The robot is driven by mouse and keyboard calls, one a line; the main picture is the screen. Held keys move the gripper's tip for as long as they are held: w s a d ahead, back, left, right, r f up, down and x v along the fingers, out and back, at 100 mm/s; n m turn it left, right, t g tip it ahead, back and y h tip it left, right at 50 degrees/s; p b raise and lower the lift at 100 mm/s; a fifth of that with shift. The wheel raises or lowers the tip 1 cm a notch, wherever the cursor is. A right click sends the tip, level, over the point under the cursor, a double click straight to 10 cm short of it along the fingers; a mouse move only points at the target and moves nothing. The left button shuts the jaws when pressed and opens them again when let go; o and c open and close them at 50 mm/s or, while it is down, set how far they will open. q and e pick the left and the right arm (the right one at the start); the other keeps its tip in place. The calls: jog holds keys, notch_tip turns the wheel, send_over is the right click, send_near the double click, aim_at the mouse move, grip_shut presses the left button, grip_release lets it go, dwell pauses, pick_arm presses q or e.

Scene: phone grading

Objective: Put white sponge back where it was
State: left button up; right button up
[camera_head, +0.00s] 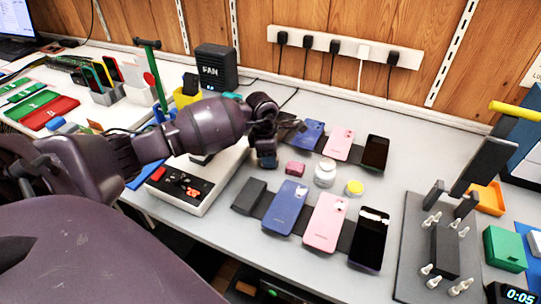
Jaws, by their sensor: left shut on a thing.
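My left gripper (266,158) reaches in from the left, pointing down over the middle of the bench, behind and left of a small pink block (295,168). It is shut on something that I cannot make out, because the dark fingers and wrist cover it. I cannot pick out a white sponge anywhere in this view. My right gripper is not in view.
Phones lie on two dark strips, including a front pink phone (325,222) and a back blue phone (309,134). A white jar (325,174) and yellow-lidded pot (355,188) stand between them. A grey fixture (437,250) stands right. A black fan box (216,66) stands behind.

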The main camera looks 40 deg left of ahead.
pick_arm(q)
jog(key=shift+r, duration=0.15)
jog(key=shift+f, duration=0.2)
jog(key=o, duration=0.9)
